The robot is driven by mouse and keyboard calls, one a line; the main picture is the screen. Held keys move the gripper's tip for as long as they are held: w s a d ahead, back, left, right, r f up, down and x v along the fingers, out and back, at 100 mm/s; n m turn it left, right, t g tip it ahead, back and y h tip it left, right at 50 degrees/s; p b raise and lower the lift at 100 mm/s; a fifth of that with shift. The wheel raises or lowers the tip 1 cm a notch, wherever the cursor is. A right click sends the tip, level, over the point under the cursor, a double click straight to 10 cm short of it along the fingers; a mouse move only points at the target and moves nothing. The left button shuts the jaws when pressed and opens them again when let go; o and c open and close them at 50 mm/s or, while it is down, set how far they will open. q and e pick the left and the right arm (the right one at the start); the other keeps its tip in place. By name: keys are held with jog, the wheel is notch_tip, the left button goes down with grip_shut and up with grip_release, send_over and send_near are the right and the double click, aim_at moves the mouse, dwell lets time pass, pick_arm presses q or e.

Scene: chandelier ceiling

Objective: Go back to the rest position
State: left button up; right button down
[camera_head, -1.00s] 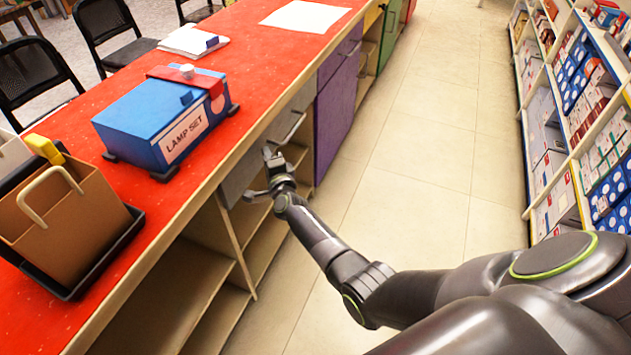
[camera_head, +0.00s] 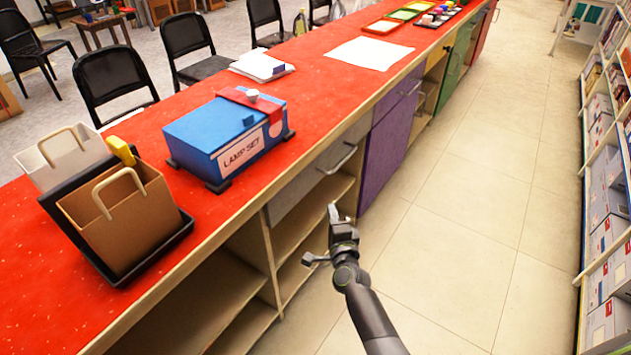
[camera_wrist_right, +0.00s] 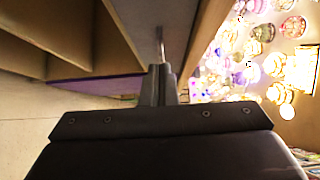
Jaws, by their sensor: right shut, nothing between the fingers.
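My right gripper (camera_head: 333,211) is shut and empty. It hangs in front of the counter's open shelves, below and apart from the handle (camera_head: 338,160) of the grey drawer (camera_head: 310,184). The right wrist view shows its fingers (camera_wrist_right: 159,84) together, with nothing between them. The drawer looks closed. My left gripper is not in view.
The red counter (camera_head: 325,85) runs along the left, bearing a blue LAMP SET box (camera_head: 228,136), a brown bag holder (camera_head: 115,220) and white papers (camera_head: 369,53). A stocked shelf (camera_head: 606,200) stands at right. The tiled aisle (camera_head: 470,220) between is clear.

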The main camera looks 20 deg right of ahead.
jog(key=s+d+f+n+g+y+p, duration=0.15)
jog(key=s+f+n+g, duration=0.3)
jog(key=s+f, duration=0.55)
jog(key=s+d+f+n+g+p, duration=0.3)
jog(key=s+f+n, duration=0.2)
jog(key=s+f, duration=0.6)
jog(key=s+d+f+n+g+p, duration=0.1)
jog(key=s+d+f+n+g, duration=0.1)
jog(key=s, duration=0.9)
jog(key=s+d+f+n+g+h+p, duration=0.1)
jog(key=s+d+f+n+g, duration=0.1)
jog(key=s+f, duration=0.4)
jog(key=s+d+f+n+g+p, duration=0.1)
jog(key=s+f+n+g, duration=0.3)
jog(key=s, duration=1.2)
jog(key=shift+d+n+g+p, duration=0.35)
jog(key=shift+d+g, duration=0.3)
jog(key=shift+d, duration=0.15)
jog(key=shift+f, duration=0.1)
